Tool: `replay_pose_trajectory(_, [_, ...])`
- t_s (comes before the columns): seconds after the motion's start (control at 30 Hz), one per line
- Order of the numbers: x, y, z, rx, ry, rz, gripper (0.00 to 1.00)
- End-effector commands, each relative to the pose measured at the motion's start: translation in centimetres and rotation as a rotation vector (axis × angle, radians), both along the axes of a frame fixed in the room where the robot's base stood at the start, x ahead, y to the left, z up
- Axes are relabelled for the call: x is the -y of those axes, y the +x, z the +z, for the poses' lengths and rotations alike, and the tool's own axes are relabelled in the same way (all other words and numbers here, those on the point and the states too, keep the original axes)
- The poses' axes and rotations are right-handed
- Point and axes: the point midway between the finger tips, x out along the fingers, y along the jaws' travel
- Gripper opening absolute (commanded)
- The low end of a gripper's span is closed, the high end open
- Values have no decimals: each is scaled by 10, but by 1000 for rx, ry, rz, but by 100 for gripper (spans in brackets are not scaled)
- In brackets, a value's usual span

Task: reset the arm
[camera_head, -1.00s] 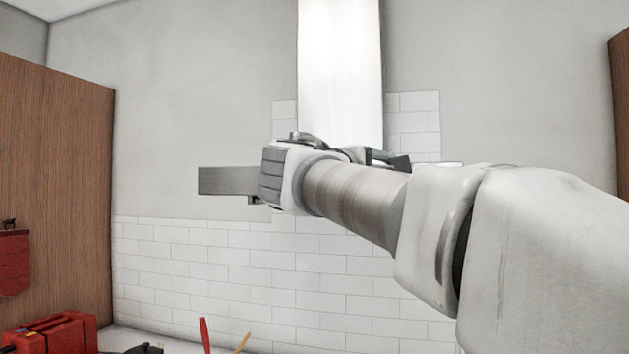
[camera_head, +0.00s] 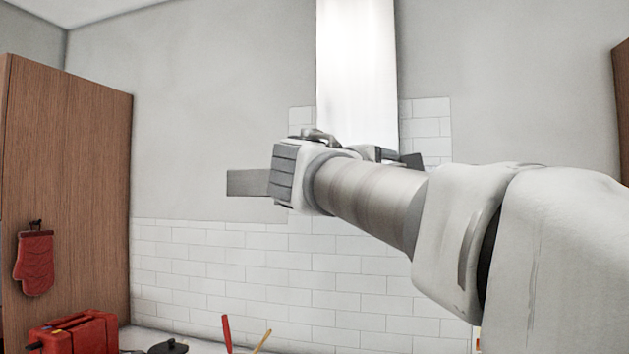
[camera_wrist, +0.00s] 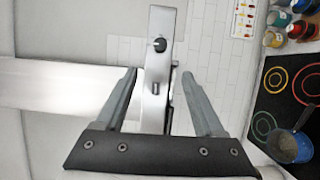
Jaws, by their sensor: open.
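My arm reaches from the right edge to the middle of the head view, raised and stretched forward. Its far end hides the fingers there. In the wrist view my gripper (camera_wrist: 159,74) is open, its two grey fingers apart with nothing held between them. Beyond and between the fingers shows the metal edge of the range hood (camera_wrist: 158,22); I cannot tell how close it is. In the head view the hood's grey bar (camera_head: 247,183) shows left of my wrist, and its bright chimney (camera_head: 356,65) rises behind.
A stove top with coloured rings (camera_wrist: 264,125), a blue pan (camera_wrist: 290,146) and several bottles (camera_wrist: 296,30) are at right in the wrist view. In the head view, a wooden cabinet (camera_head: 75,160) with a red mitt (camera_head: 35,262) and a red toaster (camera_head: 75,333) are at left.

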Motion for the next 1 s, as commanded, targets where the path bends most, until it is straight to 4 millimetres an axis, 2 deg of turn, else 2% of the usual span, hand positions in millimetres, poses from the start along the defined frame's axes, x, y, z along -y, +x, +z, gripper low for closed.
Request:
replay_pose_trajectory(0.6, [1, -1, 0, 0, 0, 0, 71])
replay_pose_trajectory(0.7, [3, -3, -6, -10, 16, 0, 71])
replay_pose_trajectory(0.77, [7, -8, -18, -28, 49, 0, 71])
replay_pose_trajectory(0.87, [17, -24, -54, -82, 153, -3, 71])
replay_pose_trajectory(0.97, [30, -51, -106, -147, 314, -16, 71])
replay_pose_trajectory(1.0, [34, -63, -129, -172, 387, -25, 71])
